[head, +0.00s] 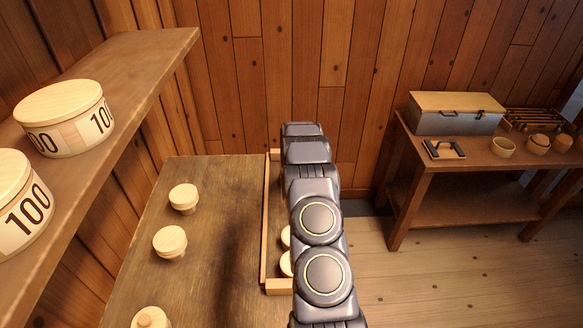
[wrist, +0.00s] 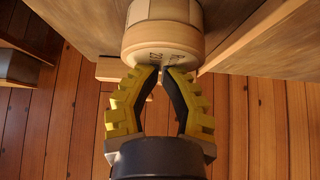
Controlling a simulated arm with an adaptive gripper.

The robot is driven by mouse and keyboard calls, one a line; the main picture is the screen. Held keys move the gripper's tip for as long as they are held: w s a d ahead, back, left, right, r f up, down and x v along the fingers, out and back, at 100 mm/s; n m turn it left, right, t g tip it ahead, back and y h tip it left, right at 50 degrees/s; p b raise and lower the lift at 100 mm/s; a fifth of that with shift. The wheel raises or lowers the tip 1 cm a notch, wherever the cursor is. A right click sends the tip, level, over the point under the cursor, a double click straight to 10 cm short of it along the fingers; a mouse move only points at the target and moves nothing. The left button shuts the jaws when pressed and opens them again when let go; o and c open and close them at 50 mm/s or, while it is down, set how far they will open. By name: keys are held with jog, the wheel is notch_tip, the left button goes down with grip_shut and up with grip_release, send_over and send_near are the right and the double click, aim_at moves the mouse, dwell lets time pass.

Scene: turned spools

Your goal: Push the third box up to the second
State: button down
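A round pale wooden box (wrist: 163,32) with a darker lower band fills the top middle of the wrist view. Its near face carries a small dark marking that I cannot read fully. My gripper (wrist: 164,72) has yellow ribbed fingers with dark inner pads. Its fingertips are close together, right at the near face of this box; whether they touch it or hold anything thin is unclear. In the head view my arm hides the gripper. Two round lidded boxes marked 100, one whole (head: 66,118) and one cut by the left edge (head: 20,205), stand on the shelf (head: 125,62).
Turned wooden pieces (head: 184,197), (head: 170,242), (head: 150,318) stand on the table (head: 215,215). A low wooden tray (head: 265,225) with round pieces is partly hidden by my arm. A side bench (head: 440,150) at right bears a chest (head: 455,113) and several bowls.

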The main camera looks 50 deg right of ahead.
jog(key=shift+s+a+f, duration=0.15)
jog(key=shift+s+a, duration=0.25)
jog(key=shift+a, duration=0.15)
jog(key=s+a, duration=1)
jog(key=s, duration=0.1)
jog(key=shift+s+a+f, duration=0.1)
jog(key=shift+a+f, duration=0.05)
jog(key=shift+a, duration=0.2)
jog(key=shift+r, duration=0.85)
jog(key=shift+a+r, duration=0.1)
jog(key=shift+r, duration=0.35)
jog(key=v, duration=1)
jog(key=shift+s+a, duration=0.25)
jog(key=shift+s, duration=0.05)
